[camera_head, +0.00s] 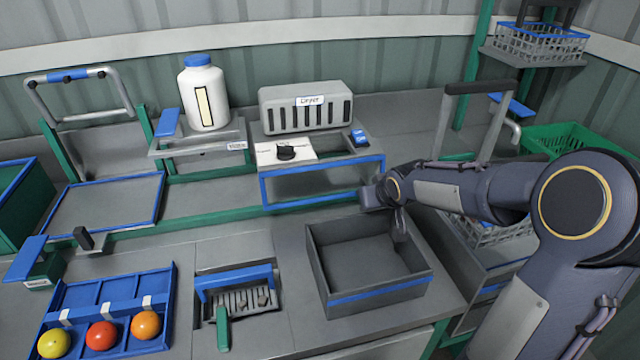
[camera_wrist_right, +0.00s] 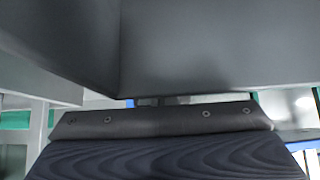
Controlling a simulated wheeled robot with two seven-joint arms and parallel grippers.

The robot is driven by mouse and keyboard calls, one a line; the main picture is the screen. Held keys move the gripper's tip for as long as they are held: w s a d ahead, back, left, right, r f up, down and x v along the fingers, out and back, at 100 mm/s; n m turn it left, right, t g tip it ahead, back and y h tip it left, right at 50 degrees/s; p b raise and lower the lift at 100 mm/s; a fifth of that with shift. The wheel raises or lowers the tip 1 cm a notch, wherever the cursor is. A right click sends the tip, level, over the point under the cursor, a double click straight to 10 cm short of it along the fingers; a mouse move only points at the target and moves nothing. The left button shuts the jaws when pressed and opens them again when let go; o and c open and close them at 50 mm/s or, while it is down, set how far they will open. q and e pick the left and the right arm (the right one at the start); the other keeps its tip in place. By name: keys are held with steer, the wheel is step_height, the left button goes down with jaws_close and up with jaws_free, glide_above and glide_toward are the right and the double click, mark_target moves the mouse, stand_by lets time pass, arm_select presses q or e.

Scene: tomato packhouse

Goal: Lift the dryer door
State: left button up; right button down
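The dryer (camera_head: 305,118) is a grey slotted box labelled "Dryer" at the back middle, on a grey station. Below it is a blue-edged frame (camera_head: 322,201) facing front, which looks like the dryer door; whether it is fully down I cannot tell. My right arm reaches in from the right. My right gripper (camera_head: 398,225) points down at the right end of the blue frame, over the back right of a grey bin. I cannot tell whether it touches the frame. In the right wrist view, grey surfaces fill the upper part and no fingertips show clearly. My left gripper is out of view.
The open grey bin (camera_head: 325,275) stands in front of the dryer. A dial panel (camera_head: 270,153) and a blue button (camera_head: 360,138) sit on the station. A white jar (camera_head: 215,100) stands left. A blue tray (camera_head: 85,293) at front left holds tomatoes. Green crate (camera_head: 540,135) at right.

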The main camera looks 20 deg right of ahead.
steer(key=shift+s+a+r, duration=0.1)
steer(key=shift+s+r, duration=0.3)
steer(key=shift+s, duration=0.35)
steer(key=shift+s+a+r, duration=0.1)
steer(key=shift+s+r, duration=0.3)
steer(key=shift+s, duration=0.35)
steer(key=shift+s+r, duration=0.1)
steer(key=shift+r, duration=0.05)
steer(key=shift+p+v, duration=0.7)
steer(key=shift+v, duration=0.85)
steer(key=shift+r, duration=0.1)
steer(key=shift+s+r+p, duration=0.2)
steer(key=shift+r+p, duration=0.35)
steer(key=shift+r, duration=0.3)
steer(key=shift+s+r+p, duration=0.2)
steer(key=shift+r+p, duration=0.35)
steer(key=shift+r, duration=0.25)
steer(key=shift+r, duration=0.1)
steer(key=shift+w+r+p, duration=0.15)
steer(key=shift+r+p, duration=1.05)
steer(key=shift+r, duration=0.5)
